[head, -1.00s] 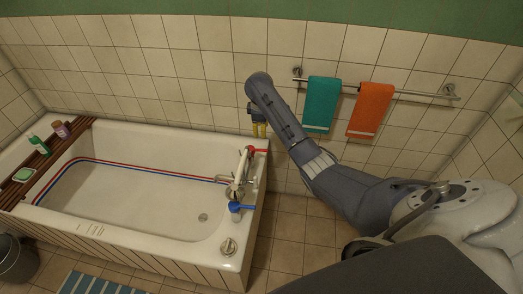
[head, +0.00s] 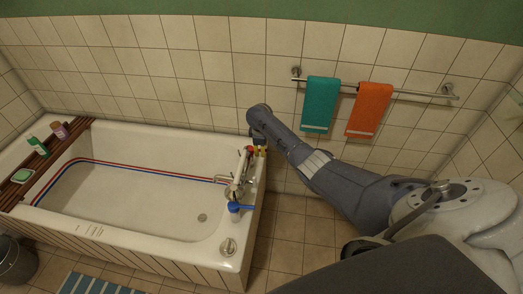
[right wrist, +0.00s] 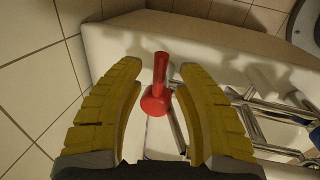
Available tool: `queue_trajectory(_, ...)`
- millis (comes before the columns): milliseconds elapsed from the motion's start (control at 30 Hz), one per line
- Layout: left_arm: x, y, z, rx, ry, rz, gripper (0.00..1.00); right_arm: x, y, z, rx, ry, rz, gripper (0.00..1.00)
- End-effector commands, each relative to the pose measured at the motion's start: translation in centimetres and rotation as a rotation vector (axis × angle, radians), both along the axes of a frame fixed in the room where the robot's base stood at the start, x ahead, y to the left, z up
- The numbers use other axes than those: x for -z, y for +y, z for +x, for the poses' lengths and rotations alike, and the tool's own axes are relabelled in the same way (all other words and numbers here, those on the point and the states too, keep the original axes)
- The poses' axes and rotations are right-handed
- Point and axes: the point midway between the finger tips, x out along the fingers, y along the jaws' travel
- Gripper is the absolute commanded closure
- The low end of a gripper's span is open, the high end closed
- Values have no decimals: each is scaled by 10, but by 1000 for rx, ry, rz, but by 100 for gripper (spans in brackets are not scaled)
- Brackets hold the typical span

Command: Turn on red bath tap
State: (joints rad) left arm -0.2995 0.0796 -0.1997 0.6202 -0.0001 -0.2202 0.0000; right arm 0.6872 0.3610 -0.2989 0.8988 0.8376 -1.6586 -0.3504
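The red bath tap (right wrist: 156,98) shows in the right wrist view, its handle pointing up the picture from a round base. In the head view the red tap (head: 249,149) is at the far end of the bath's tap fitting, partly hidden by my gripper. My right gripper (right wrist: 158,70) has two yellow fingers spread apart, with the red handle between them and visible gaps on both sides. In the head view my right gripper (head: 258,149) is at the bath's far right corner, above the rim. My left gripper is not in view.
The blue tap (head: 240,207) is at the near end of the fitting. The white bath (head: 140,225) has a wooden rack (head: 45,160) with bottles across its left end. Teal (head: 320,104) and orange (head: 369,110) towels hang on a wall rail near my arm.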

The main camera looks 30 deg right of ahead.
Motion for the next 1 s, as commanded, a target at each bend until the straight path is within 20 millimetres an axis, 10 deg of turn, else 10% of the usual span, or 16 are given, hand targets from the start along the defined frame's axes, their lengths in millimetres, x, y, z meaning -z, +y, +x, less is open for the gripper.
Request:
queue_trajectory(633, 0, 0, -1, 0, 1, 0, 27, 13, -2, 2, 0, -2, -1, 63)
queue_trajectory(1000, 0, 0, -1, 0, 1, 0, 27, 13, -2, 2, 0, -1, -1, 100)
